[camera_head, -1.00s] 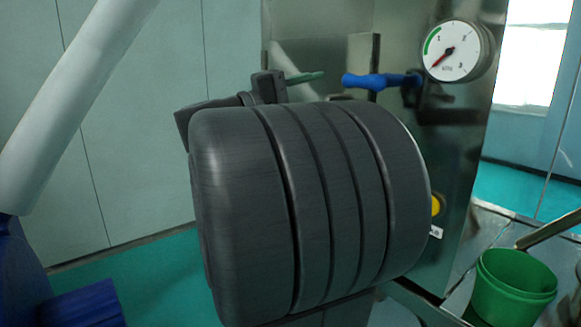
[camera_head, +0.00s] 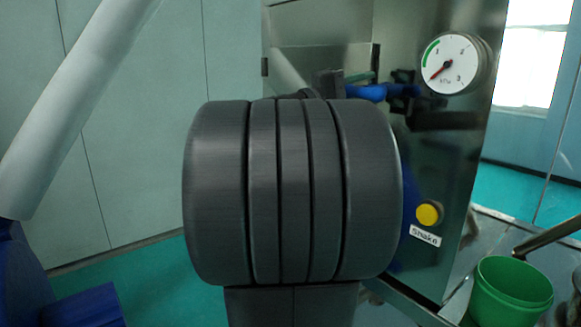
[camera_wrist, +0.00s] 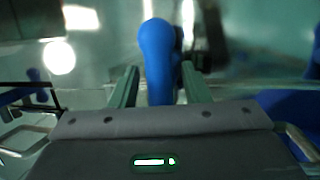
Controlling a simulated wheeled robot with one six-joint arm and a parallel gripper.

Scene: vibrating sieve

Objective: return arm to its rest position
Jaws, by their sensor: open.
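In the wrist view my gripper (camera_wrist: 161,78) is open, with one green finger on each side of a blue handle (camera_wrist: 157,45). The handle lies between the fingers in that picture; I cannot tell whether either finger touches it. In the head view, the blue handle (camera_head: 368,92) sticks out from the steel machine front. The dark ribbed end of my arm (camera_head: 293,190) fills the middle of the view and hides most of my gripper and part of the handle.
A round pressure gauge (camera_head: 452,64) is above and right of the handle. A yellow button (camera_head: 429,214) labelled "Shake" sits lower on the steel panel (camera_head: 468,130). A green bucket (camera_head: 510,293) stands at lower right. Pale wall panels (camera_head: 130,150) are at left.

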